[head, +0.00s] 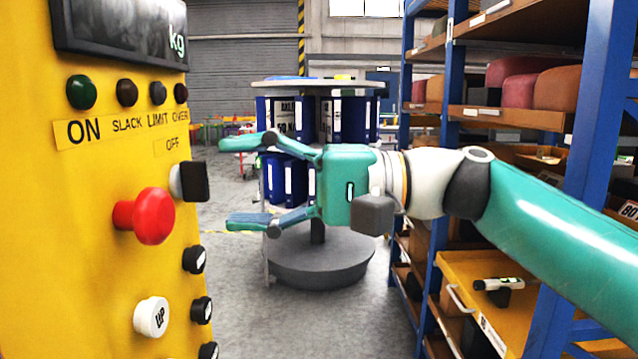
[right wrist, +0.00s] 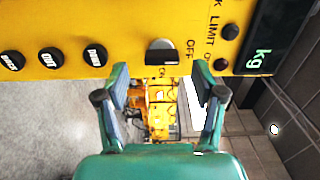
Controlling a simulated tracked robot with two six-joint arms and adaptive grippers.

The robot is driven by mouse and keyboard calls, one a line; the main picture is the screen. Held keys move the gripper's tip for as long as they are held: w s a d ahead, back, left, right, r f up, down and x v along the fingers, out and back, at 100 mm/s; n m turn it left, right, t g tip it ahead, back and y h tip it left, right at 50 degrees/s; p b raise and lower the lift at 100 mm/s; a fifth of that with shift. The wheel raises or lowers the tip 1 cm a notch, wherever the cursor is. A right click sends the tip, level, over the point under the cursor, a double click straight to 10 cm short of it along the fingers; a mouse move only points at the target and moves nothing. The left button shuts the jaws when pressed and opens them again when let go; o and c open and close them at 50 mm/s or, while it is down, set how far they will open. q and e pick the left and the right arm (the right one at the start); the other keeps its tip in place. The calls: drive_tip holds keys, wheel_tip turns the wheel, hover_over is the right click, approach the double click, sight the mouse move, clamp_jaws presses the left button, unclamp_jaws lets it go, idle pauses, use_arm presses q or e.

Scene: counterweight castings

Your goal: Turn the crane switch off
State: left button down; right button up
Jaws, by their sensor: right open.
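The crane's yellow control panel (head: 90,230) stands at the left of the head view. Its switch, a black knob on a pale base (head: 190,181), sticks out below an OFF label. My left gripper is out of view.
A red mushroom button (head: 150,215) sits below and left of the switch, with a white UP button (head: 152,317) and several black buttons lower down. A round stand (head: 322,260) with blue binders is behind my gripper. A blue-framed shelf rack (head: 448,120) is at right.

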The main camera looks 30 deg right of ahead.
drive_tip(key=v, duration=0.8)
